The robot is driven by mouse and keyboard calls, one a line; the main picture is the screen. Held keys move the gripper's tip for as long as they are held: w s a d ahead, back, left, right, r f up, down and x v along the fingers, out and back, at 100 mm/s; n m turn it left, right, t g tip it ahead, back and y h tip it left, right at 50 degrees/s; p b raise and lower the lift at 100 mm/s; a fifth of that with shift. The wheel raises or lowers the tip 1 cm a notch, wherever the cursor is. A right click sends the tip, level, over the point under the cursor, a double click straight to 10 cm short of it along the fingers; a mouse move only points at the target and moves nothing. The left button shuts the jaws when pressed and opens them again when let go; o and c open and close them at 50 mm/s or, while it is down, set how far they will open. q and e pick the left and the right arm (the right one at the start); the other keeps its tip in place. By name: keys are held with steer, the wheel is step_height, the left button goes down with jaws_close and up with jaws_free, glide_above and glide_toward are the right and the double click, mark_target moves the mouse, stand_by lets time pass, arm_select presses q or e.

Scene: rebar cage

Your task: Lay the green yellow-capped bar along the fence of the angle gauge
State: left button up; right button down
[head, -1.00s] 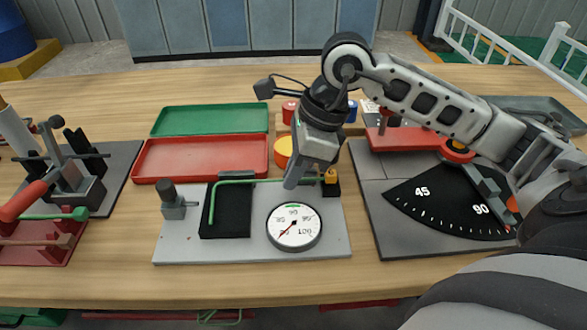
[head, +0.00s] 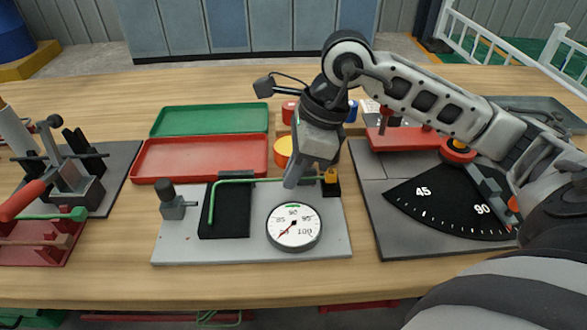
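The green bar (head: 245,181) is bent into an L and has a yellow cap (head: 331,175) at its right end. Its long leg runs left to right across the grey plate of the angle gauge (head: 172,247), and its short leg comes forward over a black pad (head: 226,220). A low dark block, perhaps the fence (head: 237,174), stands just behind the long leg; I cannot tell if they touch. A round dial (head: 294,227) is on the plate. My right gripper (head: 292,183) points down at the long leg, left of the cap; its fingers look edge-on, so their opening is hidden. My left gripper is out of view.
A red tray (head: 150,160) and a green tray (head: 215,119) lie behind the gauge. A plate with a black 45/90 scale (head: 440,205) stands to the right. A lever tool with a red handle (head: 22,202) and a red rack with bars (head: 35,250) are at left.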

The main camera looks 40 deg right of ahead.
steer(key=c, duration=1.5)
jaws_free()
steer(key=shift+c, duration=0.2)
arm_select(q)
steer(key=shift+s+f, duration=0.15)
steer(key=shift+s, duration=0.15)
arm_select(e)
steer(key=shift+w+d+r, duration=0.1)
steer(key=shift+r, duration=0.1)
arm_select(q)
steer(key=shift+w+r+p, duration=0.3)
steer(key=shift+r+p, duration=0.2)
steer(key=shift+p, duration=0.05)
arm_select(e)
steer(key=v, duration=1.5)
steer(key=shift+s+r, duration=0.25)
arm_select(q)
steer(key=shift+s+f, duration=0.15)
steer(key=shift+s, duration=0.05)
arm_select(e)
steer(key=shift+d, duration=0.1)
